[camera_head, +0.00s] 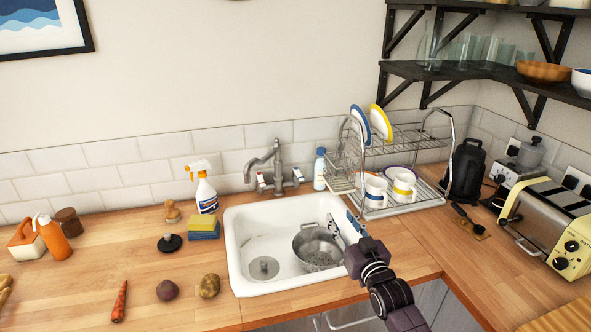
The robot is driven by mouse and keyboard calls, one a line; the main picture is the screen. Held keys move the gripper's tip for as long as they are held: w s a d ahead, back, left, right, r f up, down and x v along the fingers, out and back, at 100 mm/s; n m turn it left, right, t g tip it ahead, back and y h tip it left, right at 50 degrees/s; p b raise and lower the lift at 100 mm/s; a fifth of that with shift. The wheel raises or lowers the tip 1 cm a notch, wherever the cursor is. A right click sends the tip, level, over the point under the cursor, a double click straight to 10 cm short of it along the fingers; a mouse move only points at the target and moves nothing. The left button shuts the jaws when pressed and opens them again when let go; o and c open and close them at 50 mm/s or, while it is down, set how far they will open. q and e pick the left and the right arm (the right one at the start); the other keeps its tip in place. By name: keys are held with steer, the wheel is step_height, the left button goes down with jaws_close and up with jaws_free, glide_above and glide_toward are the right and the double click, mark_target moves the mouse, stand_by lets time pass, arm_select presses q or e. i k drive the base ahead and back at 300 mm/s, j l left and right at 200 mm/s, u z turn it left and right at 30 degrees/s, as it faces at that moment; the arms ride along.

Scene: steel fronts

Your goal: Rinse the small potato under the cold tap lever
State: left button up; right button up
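A small brown potato (209,286) lies on the wooden counter, just left of the sink's front left corner. The tap (277,163) stands behind the white sink (238,278), with one lever (261,182) on its left and another lever (297,176) on its right. Which lever is cold is too small to tell. My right gripper (345,225) hangs over the sink's right side, above and beside a steel colander (317,248). Its fingers look apart, with nothing clear between them. It is well to the right of the potato. My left gripper is not in view.
A dark round vegetable (167,290) and a carrot (119,302) lie left of the potato. Behind are a black plug (169,243), sponges (203,228) and a spray bottle (202,190). A dish rack (408,190) stands right of the tap. The sink's left side is clear.

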mark_target(297, 172)
steer(key=i+j, duration=0.15)
steer(key=i, duration=0.4)
steer(key=i+j, duration=0.2)
steer(key=i, duration=0.35)
